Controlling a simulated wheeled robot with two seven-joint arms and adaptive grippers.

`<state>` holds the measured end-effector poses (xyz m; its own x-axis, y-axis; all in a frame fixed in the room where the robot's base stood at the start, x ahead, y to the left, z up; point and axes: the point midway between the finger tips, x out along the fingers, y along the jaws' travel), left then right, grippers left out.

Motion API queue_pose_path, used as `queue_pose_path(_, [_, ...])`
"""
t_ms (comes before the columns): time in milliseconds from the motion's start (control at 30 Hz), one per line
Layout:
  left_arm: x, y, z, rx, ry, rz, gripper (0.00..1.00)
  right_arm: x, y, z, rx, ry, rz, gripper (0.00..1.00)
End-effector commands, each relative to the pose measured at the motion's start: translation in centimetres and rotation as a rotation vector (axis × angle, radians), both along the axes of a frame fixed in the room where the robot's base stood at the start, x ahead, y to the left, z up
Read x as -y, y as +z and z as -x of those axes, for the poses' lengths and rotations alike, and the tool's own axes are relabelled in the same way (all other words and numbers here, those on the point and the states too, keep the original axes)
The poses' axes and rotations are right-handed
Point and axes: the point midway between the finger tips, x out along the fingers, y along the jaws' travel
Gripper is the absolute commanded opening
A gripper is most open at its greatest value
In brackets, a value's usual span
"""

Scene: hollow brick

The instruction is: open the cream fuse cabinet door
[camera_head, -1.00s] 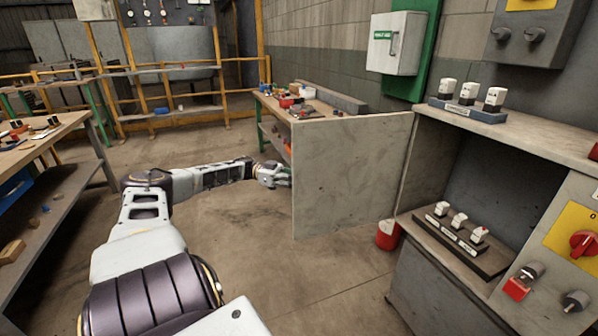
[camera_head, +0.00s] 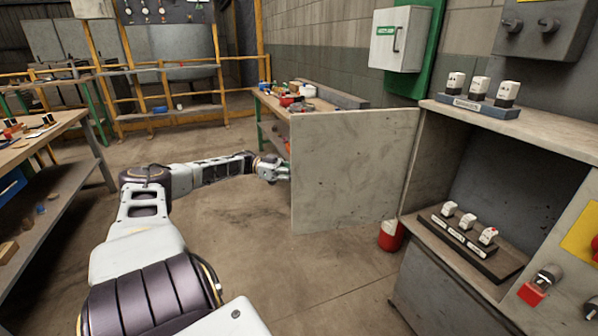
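The cream fuse cabinet (camera_head: 535,135) stands at the right with its front open. Its flat, cream-grey door (camera_head: 350,170) is swung well out to the left and stands upright, hinged on the cabinet's left side. Inside, a dark fuse block (camera_head: 470,244) holds several white fuses. My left arm reaches forward from the bottom left, and its gripper (camera_head: 284,172) is at the door's free left edge. The fingers are small and end at that edge; I cannot tell whether they touch or hold it, or how far apart they are. My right gripper is not in view.
A red bucket (camera_head: 390,236) stands on the floor beside the cabinet. A workbench (camera_head: 270,105) with tools is behind the door. A white wall box (camera_head: 400,40) hangs on a green panel. Another bench (camera_head: 50,140) stands at the left. The floor between is clear.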

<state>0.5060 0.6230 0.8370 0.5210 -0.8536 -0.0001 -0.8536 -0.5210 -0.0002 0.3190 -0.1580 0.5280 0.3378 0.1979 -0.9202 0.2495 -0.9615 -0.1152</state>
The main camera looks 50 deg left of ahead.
Motion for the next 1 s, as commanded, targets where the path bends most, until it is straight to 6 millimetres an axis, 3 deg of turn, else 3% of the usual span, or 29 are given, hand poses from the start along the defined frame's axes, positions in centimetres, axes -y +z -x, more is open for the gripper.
queue_pose_path(467, [-0.04,-0.04,0.0,-0.001,0.001,0.0,0.0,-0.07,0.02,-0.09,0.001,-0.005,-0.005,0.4])
queue_pose_path(500, [-0.03,-0.04,0.01,-0.001,0.001,0.0,0.14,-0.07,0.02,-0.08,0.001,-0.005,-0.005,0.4])
queue_pose_path(633, [-0.03,-0.04,0.01,-0.001,0.0,0.0,0.31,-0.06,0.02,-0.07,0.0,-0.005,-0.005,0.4])
queue_pose_path(1000, [-0.06,-0.02,0.03,-0.001,0.0,0.001,0.32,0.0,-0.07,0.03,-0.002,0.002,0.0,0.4])
